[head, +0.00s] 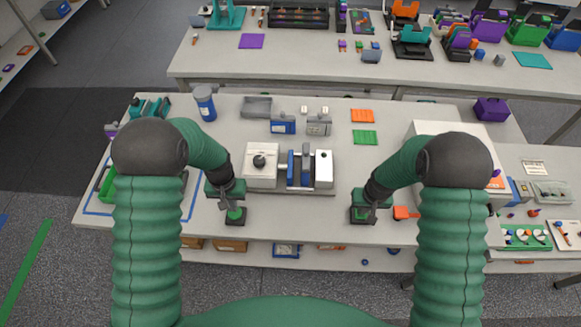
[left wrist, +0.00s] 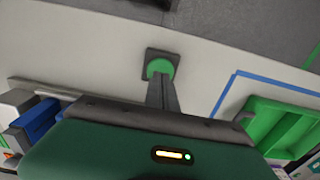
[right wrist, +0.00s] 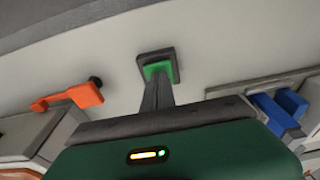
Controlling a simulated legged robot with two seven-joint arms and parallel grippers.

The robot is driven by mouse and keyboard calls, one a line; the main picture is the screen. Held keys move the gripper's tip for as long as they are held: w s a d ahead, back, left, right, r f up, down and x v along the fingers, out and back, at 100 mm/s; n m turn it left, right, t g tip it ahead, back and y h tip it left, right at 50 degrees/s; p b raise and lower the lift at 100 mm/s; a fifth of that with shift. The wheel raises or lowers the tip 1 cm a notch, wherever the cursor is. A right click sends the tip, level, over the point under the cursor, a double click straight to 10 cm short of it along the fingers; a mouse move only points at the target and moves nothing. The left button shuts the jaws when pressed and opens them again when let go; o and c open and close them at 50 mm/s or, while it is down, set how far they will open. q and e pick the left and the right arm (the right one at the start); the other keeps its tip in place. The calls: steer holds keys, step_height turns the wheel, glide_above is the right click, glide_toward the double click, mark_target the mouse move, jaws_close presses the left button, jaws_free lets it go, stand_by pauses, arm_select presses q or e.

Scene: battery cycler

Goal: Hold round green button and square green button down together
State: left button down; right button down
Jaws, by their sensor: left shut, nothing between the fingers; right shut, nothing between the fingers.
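The round green button (head: 236,216) sits on a dark square base near the bench's front edge, left of centre. It also shows in the left wrist view (left wrist: 159,65). My left gripper (head: 230,206) is shut and empty, pointing down with its tips at the round button. The square green button (head: 361,217) sits on a similar dark base to the right, and shows in the right wrist view (right wrist: 158,70). My right gripper (head: 366,208) is shut and empty, its tips at the square button. Fingers partly hide both buttons; I cannot tell whether either is pressed in.
A white and blue device (head: 262,178) stands between the two arms. An orange piece (head: 404,212) lies right of the square button. A green tray (left wrist: 275,125) lies inside blue tape at the left. The bench's front edge is close to both buttons.

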arm_select(q)
steer(key=shift+f, duration=1.35)
arm_select(e)
steer(key=shift+s, duration=0.1)
stand_by(1.0)
stand_by(2.5)
step_height(320, 180, up, 7)
stand_by(0.5)
arm_select(q)
steer(key=shift+r, duration=3.55)
